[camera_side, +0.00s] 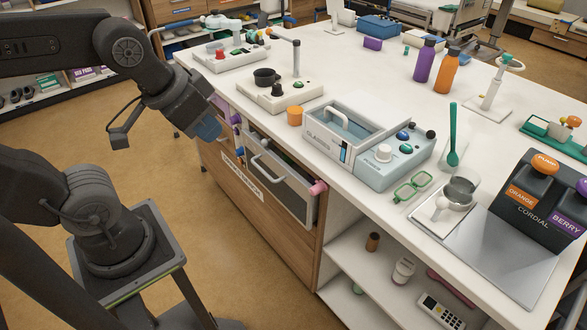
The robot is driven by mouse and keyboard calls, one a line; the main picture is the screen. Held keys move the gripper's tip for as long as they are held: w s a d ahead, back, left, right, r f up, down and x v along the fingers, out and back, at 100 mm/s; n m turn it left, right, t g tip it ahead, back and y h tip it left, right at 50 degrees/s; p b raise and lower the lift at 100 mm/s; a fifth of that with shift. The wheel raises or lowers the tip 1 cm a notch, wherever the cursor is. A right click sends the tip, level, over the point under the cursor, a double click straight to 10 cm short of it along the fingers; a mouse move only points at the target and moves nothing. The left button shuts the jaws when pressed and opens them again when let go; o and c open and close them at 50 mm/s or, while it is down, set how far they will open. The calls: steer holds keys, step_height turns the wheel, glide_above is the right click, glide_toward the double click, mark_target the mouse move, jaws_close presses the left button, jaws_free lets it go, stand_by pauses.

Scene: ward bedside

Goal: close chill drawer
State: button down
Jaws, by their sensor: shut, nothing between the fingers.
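The chill drawer (285,187) is set in the wooden side of the white counter. It has a grey front and a pale bar handle (268,172). Its front appears to stand out from the counter, with a dark gap and a little of the inside showing above it. My gripper (208,128) is at the end of my dark arm, left of the drawer and near the counter edge. It is shut and empty, with blue at its tip. It appears apart from the handle. The fingers are small and partly hidden by the wrist.
Pink and purple knobs flank the drawer, including a pink one (318,187) at its right. Open floor lies left of the counter.

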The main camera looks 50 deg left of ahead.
steer(key=w+a+f+m+t, duration=0.1)
steer(key=w+a+f+m, duration=0.3)
steer(key=w+f+m, duration=0.75)
steer(key=m+t, duration=0.3)
steer(key=m, duration=0.4)
glide_toward(302, 206)
steer(key=s+r, duration=0.2)
steer(key=s, duration=0.4)
steer(key=shift+n, duration=0.25)
steer(key=x, duration=0.7)
steer(key=w+r+x, duration=0.1)
steer(key=x, duration=0.3)
steer(key=shift+w+f, duration=0.1)
steer(key=shift+w, duration=0.75)
